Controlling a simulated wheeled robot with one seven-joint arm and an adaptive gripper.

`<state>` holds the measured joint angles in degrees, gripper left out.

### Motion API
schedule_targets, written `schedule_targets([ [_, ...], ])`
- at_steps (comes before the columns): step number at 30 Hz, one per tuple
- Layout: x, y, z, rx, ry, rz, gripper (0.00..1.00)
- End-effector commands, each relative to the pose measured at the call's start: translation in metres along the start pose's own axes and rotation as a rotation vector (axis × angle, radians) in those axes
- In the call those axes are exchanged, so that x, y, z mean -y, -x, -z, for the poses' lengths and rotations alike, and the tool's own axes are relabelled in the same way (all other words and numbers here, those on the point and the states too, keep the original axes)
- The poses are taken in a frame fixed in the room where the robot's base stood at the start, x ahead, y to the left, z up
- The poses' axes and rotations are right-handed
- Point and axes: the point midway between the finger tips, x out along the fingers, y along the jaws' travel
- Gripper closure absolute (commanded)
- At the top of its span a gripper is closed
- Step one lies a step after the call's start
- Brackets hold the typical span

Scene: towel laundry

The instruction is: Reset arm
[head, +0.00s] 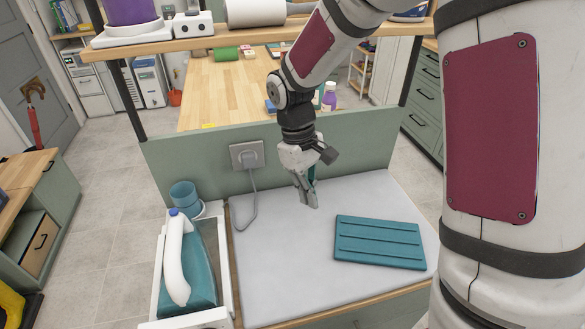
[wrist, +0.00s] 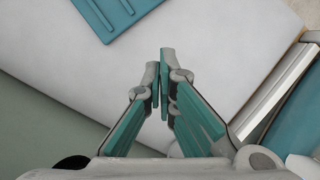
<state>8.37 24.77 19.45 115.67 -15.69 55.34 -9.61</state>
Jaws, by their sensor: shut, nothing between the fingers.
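My gripper (head: 311,196) points down above the white-grey top of the work surface (head: 280,270). In the wrist view my gripper (wrist: 165,62) has its fingertips together with nothing between them. No towel can be made out for certain. A flat teal ridged panel (head: 379,242) lies on the surface to the right of my gripper and apart from it. Its edge also shows at the top of the wrist view (wrist: 112,14).
A green back panel (head: 350,150) carries a socket (head: 247,155) with a hanging cable. The surface's front middle is clear.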

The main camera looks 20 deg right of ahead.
Motion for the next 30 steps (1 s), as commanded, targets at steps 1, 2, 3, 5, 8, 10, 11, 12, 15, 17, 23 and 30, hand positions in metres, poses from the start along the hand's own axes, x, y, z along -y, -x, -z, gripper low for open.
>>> schedule_targets([
  [1,0.0,0.001,0.0,0.0,0.0,0.0,1.0],
  [2,0.0,0.001,0.0,0.0,0.0,0.0,1.0],
  [3,0.0,0.002,-0.001,-0.001,-0.001,-0.001,1.0],
  [5,0.0,0.005,-0.003,-0.007,-0.007,-0.006,1.0],
  [8,-0.001,0.019,-0.012,-0.029,-0.033,-0.026,1.0],
  [10,-0.001,0.034,-0.023,-0.057,-0.063,-0.047,1.0],
  [11,-0.001,0.042,-0.028,-0.072,-0.08,-0.056,1.0],
  [12,0.0,0.051,-0.037,-0.093,-0.101,-0.068,1.0],
  [15,0.003,0.075,-0.058,-0.151,-0.16,-0.096,1.0],
  [17,0.006,0.088,-0.071,-0.187,-0.195,-0.109,1.0],
  [23,0.018,0.121,-0.116,-0.32,-0.308,-0.132,1.0],
  [30,0.04,0.145,-0.167,-0.496,-0.43,-0.123,1.0],
])
